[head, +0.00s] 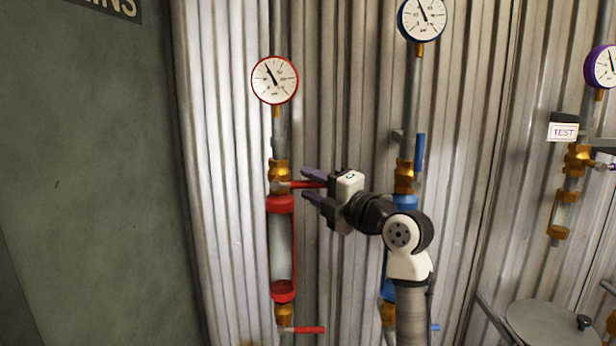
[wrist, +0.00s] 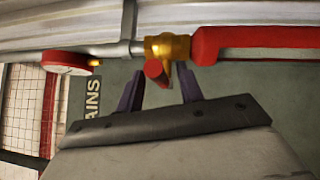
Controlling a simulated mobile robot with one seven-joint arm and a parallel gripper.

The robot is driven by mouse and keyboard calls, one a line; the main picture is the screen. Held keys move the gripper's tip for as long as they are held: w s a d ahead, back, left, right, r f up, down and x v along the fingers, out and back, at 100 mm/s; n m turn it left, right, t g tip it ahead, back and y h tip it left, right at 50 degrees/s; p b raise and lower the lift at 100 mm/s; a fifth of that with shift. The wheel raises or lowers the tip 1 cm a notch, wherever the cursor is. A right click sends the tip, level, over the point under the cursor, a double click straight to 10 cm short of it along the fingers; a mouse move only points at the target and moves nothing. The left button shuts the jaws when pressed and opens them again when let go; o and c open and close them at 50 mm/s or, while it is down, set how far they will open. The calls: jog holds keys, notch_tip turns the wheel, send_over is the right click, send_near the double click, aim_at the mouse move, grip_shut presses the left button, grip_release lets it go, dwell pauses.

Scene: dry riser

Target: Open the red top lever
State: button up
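The red top lever (head: 297,184) sticks out level to the right from the upper brass valve (head: 279,172) on the red pipe. In the wrist view the lever (wrist: 154,71) points toward the camera below the brass valve body (wrist: 168,47). My gripper (head: 306,183) is open, with one purple finger above the lever and one below. In the wrist view my gripper (wrist: 160,71) has the lever between its fingers, closer to the left one, with a clear gap on the right. The lever's far end is partly hidden by the gripper.
A red gauge (head: 274,80) is above the valve and a red-framed sight tube (head: 281,250) below it. A lower red lever (head: 308,329) sits at the bottom. The blue pipe's upright lever (head: 420,152) stands to the right. A green panel (head: 85,180) fills the left.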

jog(key=shift+x, duration=0.8)
grip_shut()
